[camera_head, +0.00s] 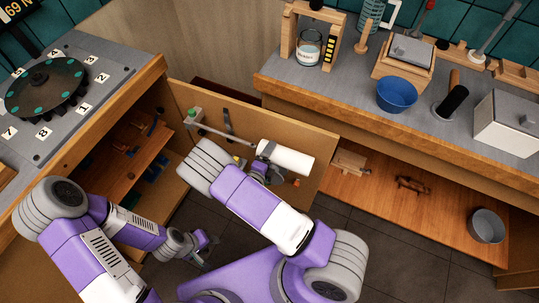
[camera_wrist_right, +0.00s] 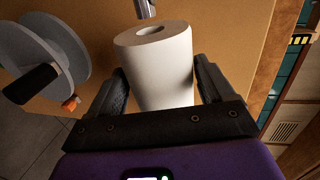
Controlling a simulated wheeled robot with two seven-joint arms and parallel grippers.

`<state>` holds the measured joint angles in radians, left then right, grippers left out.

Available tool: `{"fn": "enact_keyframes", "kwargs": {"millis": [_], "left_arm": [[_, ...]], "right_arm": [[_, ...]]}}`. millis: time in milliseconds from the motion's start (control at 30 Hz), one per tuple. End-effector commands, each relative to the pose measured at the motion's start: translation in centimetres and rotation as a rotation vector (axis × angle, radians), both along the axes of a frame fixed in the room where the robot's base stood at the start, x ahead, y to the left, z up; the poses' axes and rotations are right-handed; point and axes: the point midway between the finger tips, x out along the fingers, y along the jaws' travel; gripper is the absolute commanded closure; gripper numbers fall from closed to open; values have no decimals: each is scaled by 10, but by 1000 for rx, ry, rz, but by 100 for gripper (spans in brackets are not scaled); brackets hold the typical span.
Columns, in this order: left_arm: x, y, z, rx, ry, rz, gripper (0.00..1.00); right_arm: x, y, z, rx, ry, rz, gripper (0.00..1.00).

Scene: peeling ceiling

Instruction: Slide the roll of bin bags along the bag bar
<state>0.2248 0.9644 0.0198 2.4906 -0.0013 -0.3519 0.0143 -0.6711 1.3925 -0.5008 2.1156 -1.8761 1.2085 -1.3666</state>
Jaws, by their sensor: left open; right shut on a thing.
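The white roll of bin bags (camera_head: 288,159) is on the inside of the open cabinet door, at the right end of the bag bar (camera_head: 222,136). In the right wrist view the roll (camera_wrist_right: 160,62) sits between the two fingers, its hollow end facing up, and the metal bar's tip (camera_wrist_right: 146,8) shows just beyond it. My right gripper (camera_head: 268,158) is shut on the roll; my arm hides part of the bar and door. My left gripper (camera_head: 208,243) is open and empty, low over the floor, away from the roll.
The open door (camera_head: 315,135) stands between the left cabinet and the right counter (camera_head: 345,92). A grey reel with a black handle (camera_wrist_right: 40,62) is beside the roll in the wrist view. A blue bowl (camera_head: 396,94) stands on the counter. A metal pot (camera_head: 486,225) is on the lower shelf.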

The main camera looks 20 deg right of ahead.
Motion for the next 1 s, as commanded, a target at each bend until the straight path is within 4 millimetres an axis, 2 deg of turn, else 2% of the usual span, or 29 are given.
{"fn": "enact_keyframes", "kwargs": {"millis": [567, 1000], "left_arm": [[0, 0, 4, 0, 0, 0, 57], [0, 0, 4, 0, 0, 0, 57]], "right_arm": [[-1, 2, 1, -1, -1, 0, 73], [8, 10, 1, 0, -2, 1, 73]]}}
